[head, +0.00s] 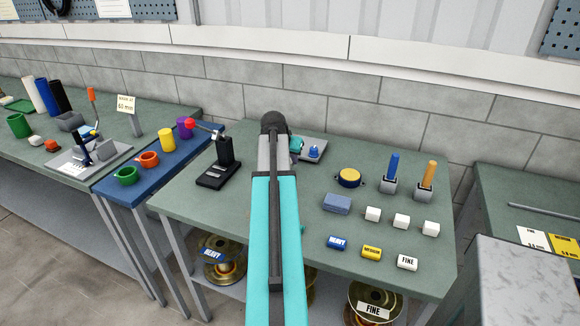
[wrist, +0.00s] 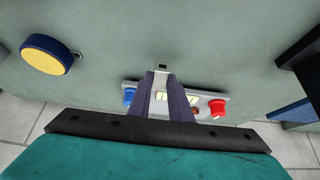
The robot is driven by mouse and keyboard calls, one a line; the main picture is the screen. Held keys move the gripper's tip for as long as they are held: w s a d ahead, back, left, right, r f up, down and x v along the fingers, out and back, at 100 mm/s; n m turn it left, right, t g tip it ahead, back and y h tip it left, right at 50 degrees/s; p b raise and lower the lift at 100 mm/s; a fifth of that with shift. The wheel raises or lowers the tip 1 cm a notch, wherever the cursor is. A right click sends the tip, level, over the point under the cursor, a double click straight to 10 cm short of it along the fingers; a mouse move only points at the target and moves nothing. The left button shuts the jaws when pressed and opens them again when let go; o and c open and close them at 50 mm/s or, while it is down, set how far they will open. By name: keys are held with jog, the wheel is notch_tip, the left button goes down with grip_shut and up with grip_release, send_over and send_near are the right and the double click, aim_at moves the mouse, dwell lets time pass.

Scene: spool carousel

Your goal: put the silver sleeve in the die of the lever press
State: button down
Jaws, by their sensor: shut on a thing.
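In the wrist view my gripper (wrist: 163,84) is shut on a small light grey piece, which looks like the silver sleeve (wrist: 160,76). Its far end has a dark square spot. The fingers hide much of it. In the head view my own arm hides the gripper and sleeve. The lever press (head: 224,160) is a black upright on a black base, with a lever ending in a red knob. It stands on the middle bench, left of my arm. Its die is too small to make out. A black edge, perhaps the press, shows right in the wrist view (wrist: 302,62).
A panel with a blue knob (head: 313,152) sits behind my arm; its red knob (wrist: 217,108) shows in the wrist view. A yellow-topped round thing (head: 349,178), blocks and labelled pieces lie right. Bench between press and arm is clear.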

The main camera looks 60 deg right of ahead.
jog(key=shift+f, duration=0.15)
jog(key=shift+f+p, duration=0.65)
jog(key=shift+f, duration=1)
jog(key=shift+f, duration=0.15)
jog(key=c, duration=1.6)
grip_release()
jog(key=shift+r, duration=0.2)
jog(key=shift+b+v, duration=1.15)
jog(key=shift+v, duration=4.85)
